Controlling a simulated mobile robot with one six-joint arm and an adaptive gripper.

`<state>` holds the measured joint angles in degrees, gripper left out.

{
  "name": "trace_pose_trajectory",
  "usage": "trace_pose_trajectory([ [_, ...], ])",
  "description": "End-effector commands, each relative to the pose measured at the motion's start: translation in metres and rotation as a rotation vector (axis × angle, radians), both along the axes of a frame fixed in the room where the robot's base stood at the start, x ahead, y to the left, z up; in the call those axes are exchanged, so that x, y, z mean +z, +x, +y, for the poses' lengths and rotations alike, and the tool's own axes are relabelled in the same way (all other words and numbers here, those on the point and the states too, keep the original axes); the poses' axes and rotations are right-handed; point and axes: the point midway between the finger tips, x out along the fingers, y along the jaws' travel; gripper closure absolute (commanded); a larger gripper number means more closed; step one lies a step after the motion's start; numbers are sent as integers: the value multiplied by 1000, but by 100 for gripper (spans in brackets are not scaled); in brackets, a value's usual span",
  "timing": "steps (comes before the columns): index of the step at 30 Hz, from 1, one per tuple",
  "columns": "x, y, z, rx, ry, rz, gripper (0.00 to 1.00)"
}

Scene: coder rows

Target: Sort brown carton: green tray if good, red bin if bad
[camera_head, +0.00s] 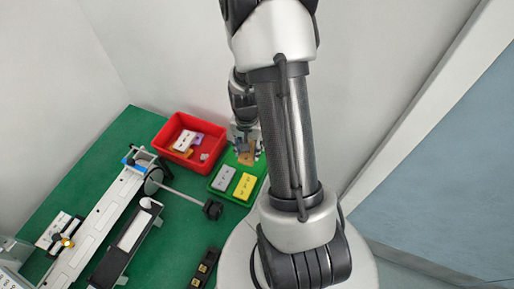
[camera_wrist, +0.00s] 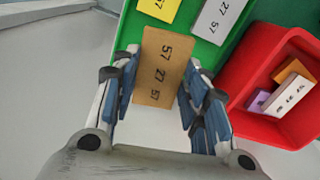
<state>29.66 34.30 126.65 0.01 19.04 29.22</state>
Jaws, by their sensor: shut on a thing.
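The brown carton (camera_wrist: 158,88) is held between the two blue-padded fingers of my gripper (camera_wrist: 160,64). Its upper face shows the printed figures 57 27 57. In the head view the carton (camera_head: 246,158) shows beneath my gripper (camera_head: 247,147), over the far end of the green tray (camera_head: 235,186). Whether it touches the tray floor I cannot tell. The green tray (camera_wrist: 127,34) holds a yellow carton (camera_wrist: 159,8) and a grey carton (camera_wrist: 216,19). The red bin (camera_head: 162,139) is left of the tray in the head view; it also shows in the wrist view (camera_wrist: 247,72).
The bin holds a white carton (camera_head: 184,140) and orange and purple ones. A long white conveyor-like machine (camera_head: 100,222) with a rod and black block (camera_head: 212,209) stands on the green table (camera_head: 180,235) at left. A black strip (camera_head: 203,268) lies at the front.

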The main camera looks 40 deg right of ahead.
Motion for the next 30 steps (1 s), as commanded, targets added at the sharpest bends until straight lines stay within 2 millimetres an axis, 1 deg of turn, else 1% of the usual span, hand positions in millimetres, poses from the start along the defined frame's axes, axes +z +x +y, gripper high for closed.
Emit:
trace_pose_trajectory([
  [1, -4, -9, -8, -53, 2, 3, 70],
  [3, -8, -15, -14, -104, 0, 1, 70],
  [6, -11, -20, -19, -144, 0, 1, 70],
  [13, -20, -21, -20, -153, 0, 0, 70],
  [24, -50, -20, -20, -151, 1, 1, 70],
  [30, -58, -20, -20, -151, 1, 1, 70],
])
